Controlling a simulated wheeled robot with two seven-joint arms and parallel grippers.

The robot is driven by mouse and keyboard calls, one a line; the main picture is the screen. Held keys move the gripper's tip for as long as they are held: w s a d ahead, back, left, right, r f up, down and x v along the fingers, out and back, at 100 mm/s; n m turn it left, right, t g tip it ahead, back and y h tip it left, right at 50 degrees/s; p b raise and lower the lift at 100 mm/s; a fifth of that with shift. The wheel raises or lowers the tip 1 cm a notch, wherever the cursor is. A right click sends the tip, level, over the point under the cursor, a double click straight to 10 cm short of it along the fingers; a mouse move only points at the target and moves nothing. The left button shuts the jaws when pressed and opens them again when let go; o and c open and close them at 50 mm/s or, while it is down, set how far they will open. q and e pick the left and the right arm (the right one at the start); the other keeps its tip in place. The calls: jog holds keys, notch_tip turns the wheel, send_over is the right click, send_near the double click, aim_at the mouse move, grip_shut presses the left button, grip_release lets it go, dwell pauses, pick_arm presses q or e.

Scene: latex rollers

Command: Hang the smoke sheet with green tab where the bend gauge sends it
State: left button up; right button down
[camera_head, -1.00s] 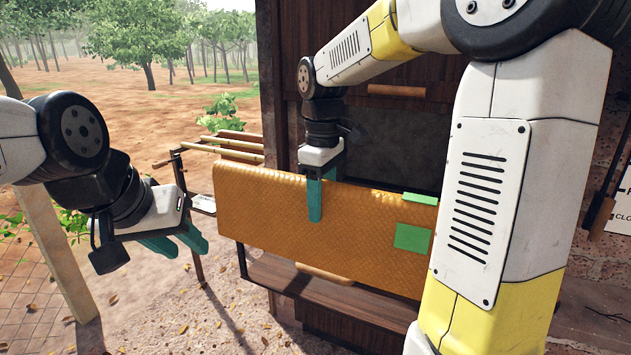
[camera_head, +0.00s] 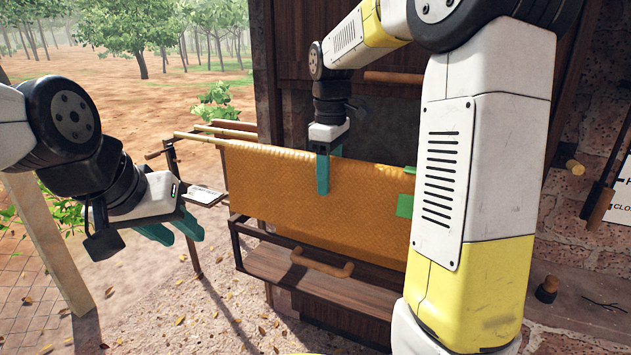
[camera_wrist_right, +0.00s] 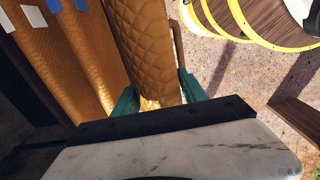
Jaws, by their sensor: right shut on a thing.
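The amber, textured smoke sheet (camera_head: 270,190) hangs in front of a dark wooden cabinet. Its green tab (camera_head: 405,205) shows at the right, partly hidden by my right arm. My right gripper (camera_head: 323,174) is shut on the sheet near the middle of its top edge. In the right wrist view the held sheet (camera_wrist_right: 145,45) passes between the teal fingers. My left gripper (camera_head: 173,230) is at the left, fingers apart and empty, away from the sheet. I cannot make out a bend gauge.
A rack of wooden poles (camera_head: 205,135) stands behind the sheet's left end. A small white plate (camera_head: 203,196) is beside my left gripper. A wooden handle (camera_head: 320,263) juts below the sheet. Other amber sheets (camera_wrist_right: 60,60) with white and blue tabs are close by in the wrist view.

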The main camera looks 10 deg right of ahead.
jog(key=shift+w+d, duration=1.7)
jog(key=shift+w, duration=0.75)
jog(key=shift+f, duration=10.7)
jog(key=c, duration=0.5)
grip_release()
jog(key=shift+s, duration=0.1)
